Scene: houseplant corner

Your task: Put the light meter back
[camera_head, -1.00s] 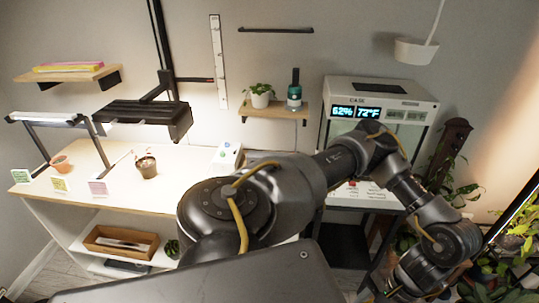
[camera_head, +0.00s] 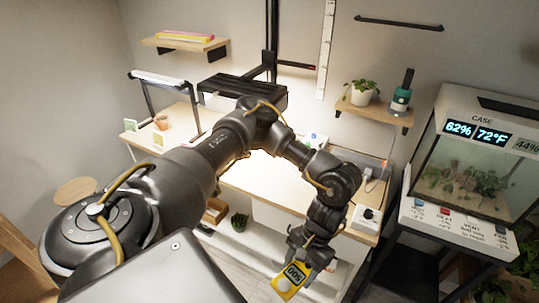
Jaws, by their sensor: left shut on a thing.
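The light meter (camera_head: 289,281) is yellow with a dark display and a pale round dome. It shows at the bottom centre of the head view. My left gripper (camera_head: 308,263) is shut on it and holds it in front of the white bench. The fingers cover part of the meter. My right gripper is not in view.
A wooden bench top (camera_head: 245,178) runs behind my left arm. A white box with a dark knob (camera_head: 366,217) stands at its right end. A glass plant case (camera_head: 470,165) is at right. A wall shelf (camera_head: 374,112) holds a potted plant (camera_head: 361,92) and a green bottle (camera_head: 401,97).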

